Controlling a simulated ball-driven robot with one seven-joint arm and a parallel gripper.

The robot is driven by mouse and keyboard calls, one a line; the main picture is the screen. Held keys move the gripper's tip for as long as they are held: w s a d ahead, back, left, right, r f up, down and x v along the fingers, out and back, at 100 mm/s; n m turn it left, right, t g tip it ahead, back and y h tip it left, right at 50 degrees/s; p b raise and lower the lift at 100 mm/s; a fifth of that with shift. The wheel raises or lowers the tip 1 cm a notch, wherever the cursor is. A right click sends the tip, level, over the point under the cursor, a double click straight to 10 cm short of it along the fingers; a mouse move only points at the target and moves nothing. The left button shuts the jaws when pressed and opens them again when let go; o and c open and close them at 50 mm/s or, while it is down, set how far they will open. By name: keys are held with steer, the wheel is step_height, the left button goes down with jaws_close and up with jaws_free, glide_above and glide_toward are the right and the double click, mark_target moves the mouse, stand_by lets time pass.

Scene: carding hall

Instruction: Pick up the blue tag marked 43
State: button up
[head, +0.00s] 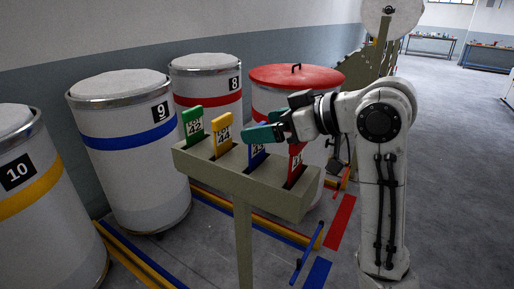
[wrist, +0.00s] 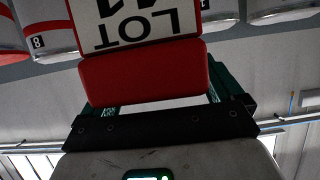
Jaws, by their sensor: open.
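The blue tag (head: 257,160) stands in a slot of the grey-green rack (head: 245,185) in the head view, between a yellow tag and a red one. Its upper part and most of its number are hidden behind my gripper (head: 263,129). My gripper is open, its teal fingers at the top of the blue tag; I cannot tell whether they touch it. In the wrist view a red tag (wrist: 145,75) with an upside-down LOT label fills the upper middle. It covers the finger ends, and the blue tag does not show there.
The green tag 42 (head: 193,125) and yellow tag 44 (head: 222,135) stand left of the blue tag. The red tag (head: 297,158) stands close on its right, beside my wrist. Drums stand behind, one with a red lid (head: 290,76). Open floor lies right.

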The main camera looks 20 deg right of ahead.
steer(key=shift+w+a+f, duration=0.35)
steer(key=shift+w, duration=0.15)
steer(key=shift+c, duration=0.2)
steer(key=c, duration=1.4)
